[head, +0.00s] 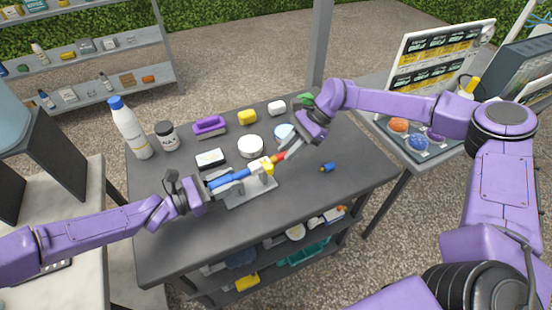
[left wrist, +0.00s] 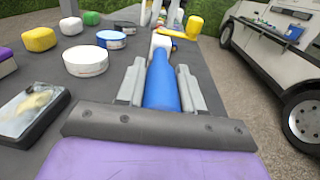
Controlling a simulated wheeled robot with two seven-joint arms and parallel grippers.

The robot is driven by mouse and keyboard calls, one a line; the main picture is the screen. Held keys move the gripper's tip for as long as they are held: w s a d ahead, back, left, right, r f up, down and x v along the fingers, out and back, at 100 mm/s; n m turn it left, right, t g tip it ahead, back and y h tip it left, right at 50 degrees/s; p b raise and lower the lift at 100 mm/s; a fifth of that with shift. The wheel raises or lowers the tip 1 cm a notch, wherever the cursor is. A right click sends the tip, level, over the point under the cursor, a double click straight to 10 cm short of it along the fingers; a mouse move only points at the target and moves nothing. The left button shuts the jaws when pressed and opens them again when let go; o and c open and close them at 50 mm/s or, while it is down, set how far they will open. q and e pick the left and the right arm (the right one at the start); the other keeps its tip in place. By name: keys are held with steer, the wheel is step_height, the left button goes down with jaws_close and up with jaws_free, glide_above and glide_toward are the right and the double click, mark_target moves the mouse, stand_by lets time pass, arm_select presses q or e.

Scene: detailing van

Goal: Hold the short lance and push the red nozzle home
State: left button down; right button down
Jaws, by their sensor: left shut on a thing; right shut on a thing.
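The short lance (head: 232,177) has a blue body and lies level above a grey stand (head: 252,192) on the cart top. My left gripper (head: 213,187) is shut on the lance's blue body, which also shows between the fingers in the left wrist view (left wrist: 161,88). A yellow part (head: 265,165) is at the lance's right end. The red nozzle (head: 279,157) is right beside that yellow part, in line with the lance. My right gripper (head: 290,149) is shut on the red nozzle. I cannot tell whether the nozzle touches the lance end or how deep it sits.
A small blue nozzle (head: 328,167) lies to the right on the cart top. A black-and-white box (head: 210,159), round white tin (head: 250,146), purple-handled brush (head: 209,126), dark jar (head: 167,136) and white bottle (head: 130,130) stand behind. The front right of the top is clear.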

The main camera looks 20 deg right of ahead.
steer(key=c, duration=0.9)
jaws_free()
steer(key=shift+a, duration=0.1)
arm_select(q)
steer(key=c, duration=0.6)
jaws_free()
steer(key=shift+c, duration=0.2)
arm_select(e)
steer(key=v, duration=1.2)
